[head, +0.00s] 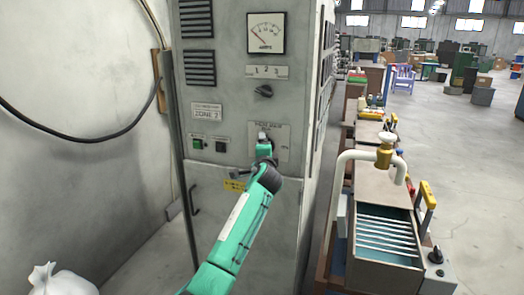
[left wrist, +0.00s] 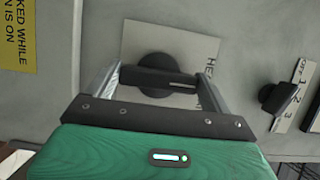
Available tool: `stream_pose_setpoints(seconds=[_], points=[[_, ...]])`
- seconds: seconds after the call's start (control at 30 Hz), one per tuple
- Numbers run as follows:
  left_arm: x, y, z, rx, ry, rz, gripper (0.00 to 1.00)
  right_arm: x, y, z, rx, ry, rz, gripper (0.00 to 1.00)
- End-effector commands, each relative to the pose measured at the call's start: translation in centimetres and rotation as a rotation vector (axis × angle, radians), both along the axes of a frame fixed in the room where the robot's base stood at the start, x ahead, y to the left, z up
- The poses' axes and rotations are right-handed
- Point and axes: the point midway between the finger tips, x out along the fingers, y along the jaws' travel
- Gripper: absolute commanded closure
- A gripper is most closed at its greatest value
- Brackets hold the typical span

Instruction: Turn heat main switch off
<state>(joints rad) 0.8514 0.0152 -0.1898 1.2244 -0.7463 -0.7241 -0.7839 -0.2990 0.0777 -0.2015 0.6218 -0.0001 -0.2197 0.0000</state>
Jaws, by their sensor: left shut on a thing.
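The heat main switch is a black rotary knob with a bar handle (left wrist: 158,76) on a pale label plate (left wrist: 208,46) of the grey cabinet. The plate also shows in the head view (head: 283,130), where my arm hides most of the knob. My left gripper (head: 264,137) is at the plate. In the left wrist view its two fingers (left wrist: 160,85) stand at either end of the bar handle, and it is shut on the handle. The plate's lettering is partly covered by a finger, and the knob's setting cannot be read. My right gripper is not in view.
Another black selector knob marked 1 2 3 (head: 263,91) sits above, under a gauge (head: 266,33). Green and black switches (head: 197,143) are left of the plate. A yellow label (head: 234,185) is below. A bench with a tap (head: 384,152) stands to the right.

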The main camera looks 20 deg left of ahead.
Motion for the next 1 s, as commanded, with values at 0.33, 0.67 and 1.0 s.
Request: stream_pose_setpoints(seconds=[0.33, 0.67, 1.0], points=[[0.0, 0.0, -0.2, -0.01, 0.004, 0.001, 0.39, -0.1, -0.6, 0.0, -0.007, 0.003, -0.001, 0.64], [0.0, 0.0, -0.1, -0.008, 0.001, 0.001, 0.0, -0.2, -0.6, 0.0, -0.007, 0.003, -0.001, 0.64], [-2.2, -0.8, -0.2, -0.007, -0.001, -0.001, 0.0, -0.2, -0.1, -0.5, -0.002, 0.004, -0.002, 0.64]])
